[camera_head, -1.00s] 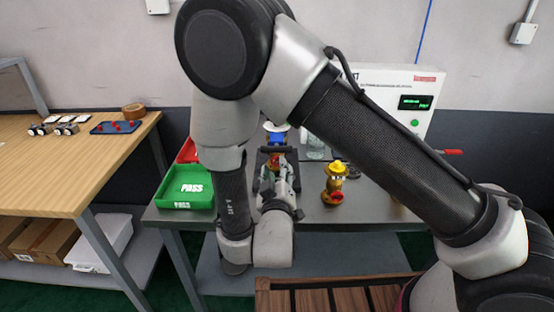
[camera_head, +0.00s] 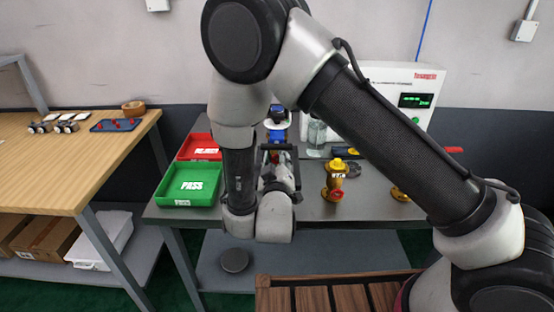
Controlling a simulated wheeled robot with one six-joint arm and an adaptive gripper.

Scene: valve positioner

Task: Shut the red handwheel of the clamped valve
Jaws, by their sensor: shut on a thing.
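The clamped valve sits in a dark vise (camera_head: 268,147) at the middle of the grey bench. Its body is mostly hidden behind my wrist and gripper. A small bit of the red handwheel (camera_head: 274,157) shows between the vise and my gripper. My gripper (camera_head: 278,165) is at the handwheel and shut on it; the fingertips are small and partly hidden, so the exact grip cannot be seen. How far the wheel is turned cannot be told.
A green PASS tray (camera_head: 188,201) and a red tray (camera_head: 198,153) stand at the bench's left. A loose yellow valve (camera_head: 335,180) stands right of my gripper, with another yellow part (camera_head: 400,194) further right. A white test box (camera_head: 408,82) stands behind.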

